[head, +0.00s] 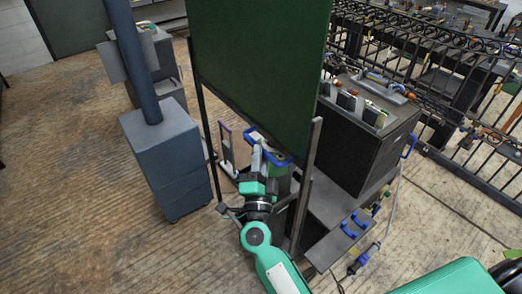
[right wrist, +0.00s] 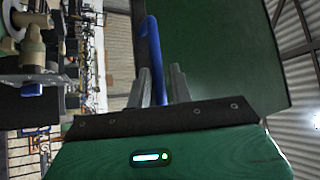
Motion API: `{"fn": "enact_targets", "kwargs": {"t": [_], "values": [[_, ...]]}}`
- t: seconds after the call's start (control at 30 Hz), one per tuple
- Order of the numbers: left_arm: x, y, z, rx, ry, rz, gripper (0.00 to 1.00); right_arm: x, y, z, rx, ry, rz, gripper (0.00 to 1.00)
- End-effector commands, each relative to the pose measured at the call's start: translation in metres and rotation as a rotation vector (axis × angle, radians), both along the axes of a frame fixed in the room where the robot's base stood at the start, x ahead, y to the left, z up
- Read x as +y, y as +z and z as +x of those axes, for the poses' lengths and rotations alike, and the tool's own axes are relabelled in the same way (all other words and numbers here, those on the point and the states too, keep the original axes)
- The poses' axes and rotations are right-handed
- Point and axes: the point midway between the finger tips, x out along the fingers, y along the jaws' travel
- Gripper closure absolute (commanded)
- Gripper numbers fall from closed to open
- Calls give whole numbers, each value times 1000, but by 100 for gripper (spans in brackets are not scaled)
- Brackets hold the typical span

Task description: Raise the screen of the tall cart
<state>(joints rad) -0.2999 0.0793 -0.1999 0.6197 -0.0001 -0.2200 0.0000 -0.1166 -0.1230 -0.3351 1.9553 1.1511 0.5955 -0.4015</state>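The tall cart carries a large dark green screen (head: 258,62) between two thin dark posts. A blue handle (head: 272,157) sits at the screen's lower edge. My right gripper (head: 258,154) reaches up to this handle from below. The green screen (right wrist: 225,55) fills the area beyond. My left gripper is not in view.
A grey-blue cabinet with a column (head: 168,160) stands left of the cart. A dark box-shaped unit (head: 362,150) with items on top stands right of it. A black railing (head: 450,60) runs behind. Bare floor (head: 70,190) lies at the left.

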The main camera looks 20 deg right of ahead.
Motion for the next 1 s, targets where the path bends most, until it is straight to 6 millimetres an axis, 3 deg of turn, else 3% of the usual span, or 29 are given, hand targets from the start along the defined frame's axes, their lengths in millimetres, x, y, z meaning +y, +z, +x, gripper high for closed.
{"fn": "enact_targets", "kwargs": {"t": [0.03,0.3,0.5,1.0], "values": [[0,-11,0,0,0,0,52,4,-12,-10,3,1,3,78],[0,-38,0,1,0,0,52,23,-33,-61,2,0,2,78],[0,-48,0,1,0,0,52,32,-41,-85,0,0,0,78],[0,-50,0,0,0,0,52,35,-41,-93,-2,0,1,78]]}}
